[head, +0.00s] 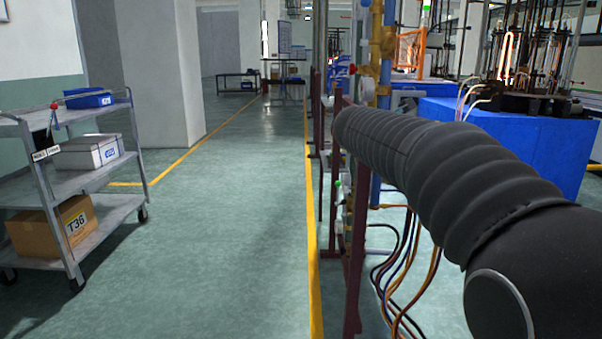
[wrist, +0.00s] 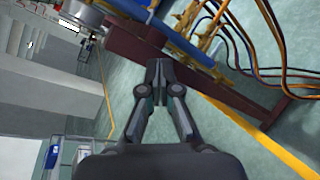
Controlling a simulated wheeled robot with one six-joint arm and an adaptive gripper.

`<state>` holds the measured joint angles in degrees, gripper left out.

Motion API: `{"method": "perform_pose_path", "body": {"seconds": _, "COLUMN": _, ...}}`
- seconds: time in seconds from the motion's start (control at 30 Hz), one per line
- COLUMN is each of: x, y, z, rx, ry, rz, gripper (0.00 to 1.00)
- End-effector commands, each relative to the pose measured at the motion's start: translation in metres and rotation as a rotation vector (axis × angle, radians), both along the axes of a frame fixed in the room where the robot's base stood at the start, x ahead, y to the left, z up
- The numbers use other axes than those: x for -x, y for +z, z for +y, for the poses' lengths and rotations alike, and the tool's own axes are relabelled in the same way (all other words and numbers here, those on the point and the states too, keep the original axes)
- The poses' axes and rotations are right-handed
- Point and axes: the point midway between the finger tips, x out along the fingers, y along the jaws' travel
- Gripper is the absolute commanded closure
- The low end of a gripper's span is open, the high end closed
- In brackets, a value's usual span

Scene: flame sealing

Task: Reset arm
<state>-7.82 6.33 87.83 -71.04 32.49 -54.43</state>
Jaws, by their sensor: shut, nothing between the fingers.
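My arm, in a black ribbed sleeve, reaches in from the lower right of the head view toward the pipe stand, and its gripper end is hidden there. In the wrist view my gripper (wrist: 159,70) is shut, its fingertips together with nothing between them. Behind the fingertips is a dark red post (wrist: 140,45) of the pipe stand. Whether the fingertips touch it cannot be told.
Blue and yellow pipes (head: 381,50) and hanging cables (head: 405,270) are close to my arm. A blue machine base (head: 545,150) stands at the right. A grey cart (head: 105,205) with boxes stands at the left. The floor aisle (head: 225,220) between is clear.

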Motion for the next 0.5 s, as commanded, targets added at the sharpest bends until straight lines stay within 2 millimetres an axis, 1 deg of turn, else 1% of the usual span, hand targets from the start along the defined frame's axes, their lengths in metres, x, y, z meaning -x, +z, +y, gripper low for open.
{"method": "perform_pose_path", "body": {"seconds": 0.03, "x": 0.021, "y": -0.004, "z": -0.007, "rx": -0.084, "ry": -0.034, "rz": -0.001, "gripper": 1.00}}
{"method": "perform_pose_path", "body": {"seconds": 0.07, "x": 0.034, "y": -0.009, "z": -0.012, "rx": -0.144, "ry": -0.057, "rz": -0.001, "gripper": 1.00}}
{"method": "perform_pose_path", "body": {"seconds": 0.1, "x": 0.052, "y": -0.017, "z": -0.017, "rx": -0.228, "ry": -0.094, "rz": -0.001, "gripper": 1.00}}
{"method": "perform_pose_path", "body": {"seconds": 0.17, "x": 0.081, "y": -0.030, "z": -0.024, "rx": -0.359, "ry": -0.150, "rz": -0.001, "gripper": 1.00}}
{"method": "perform_pose_path", "body": {"seconds": 0.2, "x": 0.100, "y": -0.039, "z": -0.028, "rx": -0.446, "ry": -0.192, "rz": 0.000, "gripper": 1.00}}
{"method": "perform_pose_path", "body": {"seconds": 0.23, "x": 0.115, "y": -0.047, "z": -0.030, "rx": -0.510, "ry": -0.223, "rz": 0.000, "gripper": 1.00}}
{"method": "perform_pose_path", "body": {"seconds": 0.27, "x": 0.130, "y": -0.055, "z": -0.032, "rx": -0.573, "ry": -0.254, "rz": 0.001, "gripper": 1.00}}
{"method": "perform_pose_path", "body": {"seconds": 0.3, "x": 0.149, "y": -0.066, "z": -0.034, "rx": -0.657, "ry": -0.299, "rz": 0.002, "gripper": 1.00}}
{"method": "perform_pose_path", "body": {"seconds": 0.37, "x": 0.179, "y": -0.083, "z": -0.036, "rx": -0.782, "ry": -0.368, "rz": 0.003, "gripper": 1.00}}
{"method": "perform_pose_path", "body": {"seconds": 0.4, "x": 0.199, "y": -0.095, "z": -0.036, "rx": -0.863, "ry": -0.414, "rz": 0.005, "gripper": 1.00}}
{"method": "perform_pose_path", "body": {"seconds": 0.47, "x": 0.229, "y": -0.114, "z": -0.034, "rx": -0.984, "ry": -0.488, "rz": 0.007, "gripper": 1.00}}
{"method": "perform_pose_path", "body": {"seconds": 0.5, "x": 0.248, "y": -0.126, "z": -0.032, "rx": -1.064, "ry": -0.539, "rz": 0.007, "gripper": 1.00}}
